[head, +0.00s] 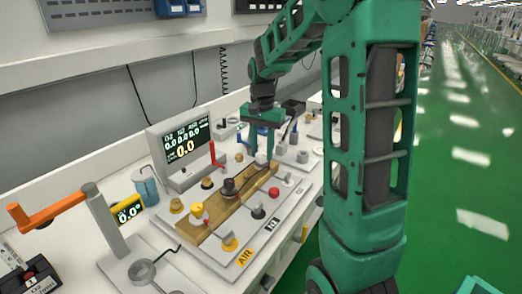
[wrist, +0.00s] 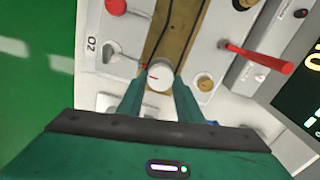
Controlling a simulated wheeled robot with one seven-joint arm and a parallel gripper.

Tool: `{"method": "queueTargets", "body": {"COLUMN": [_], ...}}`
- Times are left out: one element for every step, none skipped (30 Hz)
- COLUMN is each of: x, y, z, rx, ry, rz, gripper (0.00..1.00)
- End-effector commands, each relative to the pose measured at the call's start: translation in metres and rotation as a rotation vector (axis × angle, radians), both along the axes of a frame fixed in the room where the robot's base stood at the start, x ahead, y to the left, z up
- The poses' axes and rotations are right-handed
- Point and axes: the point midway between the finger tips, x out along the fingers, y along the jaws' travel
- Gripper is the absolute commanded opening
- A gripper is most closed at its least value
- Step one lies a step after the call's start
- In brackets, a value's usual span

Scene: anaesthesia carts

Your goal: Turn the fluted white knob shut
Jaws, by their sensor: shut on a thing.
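The white knob (wrist: 160,74) sits on the wooden strip (wrist: 182,32) between my gripper's two fingers, with a small red mark on its face. Its fluting is too small to make out. My gripper (wrist: 158,92) is shut on the knob, one finger on each side. In the head view the gripper (head: 262,148) points down at the far end of the strip, and the knob (head: 261,158) shows just below it.
A red lever (wrist: 262,58) stands to the right in the wrist view, beside a brass knob (wrist: 204,83). A grey lever knob (wrist: 112,50) by the O2 label is at left. In the head view, a monitor (head: 184,148), several other knobs and an orange-handled arm (head: 45,212) share the bench.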

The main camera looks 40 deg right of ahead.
Motion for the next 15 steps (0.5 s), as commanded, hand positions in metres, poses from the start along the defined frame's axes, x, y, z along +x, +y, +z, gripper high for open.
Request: {"method": "queueTargets", "body": {"x": [0.005, 0.0051, 0.0052, 0.0052, 0.0054, 0.0054, 0.0055, 0.0056, 0.0056, 0.0057, 0.0058, 0.0059, 0.0059, 0.006, 0.0061], "y": [0.004, 0.004, 0.0042, 0.0044, 0.0046, 0.0047, 0.0047, 0.0049, 0.0051, 0.0052, 0.0052, 0.0054, 0.0056, 0.0056, 0.0058], "z": [0.0027, 0.0027, 0.0027, 0.0027, 0.0027, 0.0028, 0.0028, 0.0028, 0.0028, 0.0028, 0.0028, 0.0029, 0.0029, 0.0029, 0.0029], "rx": [0.0, 0.0, 0.001, 0.001, 0.001, 0.001, 0.001, 0.002, 0.002, 0.002, 0.002, 0.002, 0.002, 0.001, 0.001], "ry": [-0.013, -0.013, -0.013, -0.013, -0.013, -0.013, -0.013, -0.013, -0.014, -0.014, -0.014, -0.014, -0.014, -0.014, -0.014], "rz": [0.007, 0.005, 0.003, 0.002, 0.001, 0.001, 0.001, 0.002, 0.002, 0.002, 0.003, 0.003, 0.004, 0.004, 0.004], "gripper": [0.1, 0.1, 0.1, 0.1, 0.1, 0.1, 0.1, 0.1, 0.1, 0.1, 0.1, 0.1, 0.1, 0.1, 0.37]}}
